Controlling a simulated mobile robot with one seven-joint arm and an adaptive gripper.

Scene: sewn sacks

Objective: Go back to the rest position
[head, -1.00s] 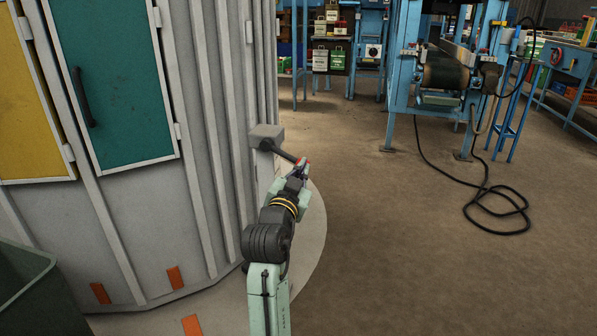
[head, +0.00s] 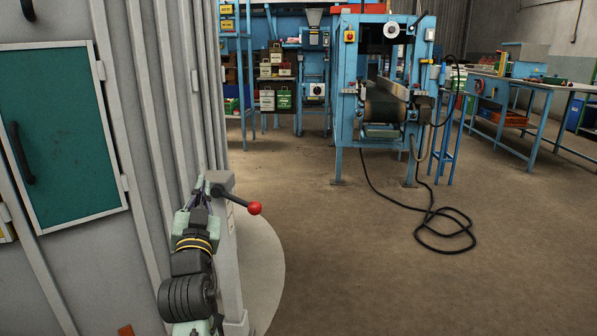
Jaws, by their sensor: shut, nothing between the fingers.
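My gripper (head: 200,184) is at the lower left of the head view, at the end of my green and black arm. Its fingers are thin and dark and look closed, with nothing seen between them. It is beside the top of a grey post (head: 226,184). A black lever with a red ball knob (head: 254,208) sticks out to the right from that post. The fingers overlap the post's left side in the picture; whether they touch it I cannot tell.
A grey ribbed housing with a teal door (head: 62,130) stands close on the left. A blue machine (head: 385,100) stands ahead, with a loose black cable (head: 445,235) on the floor. A blue workbench (head: 520,95) is at the right.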

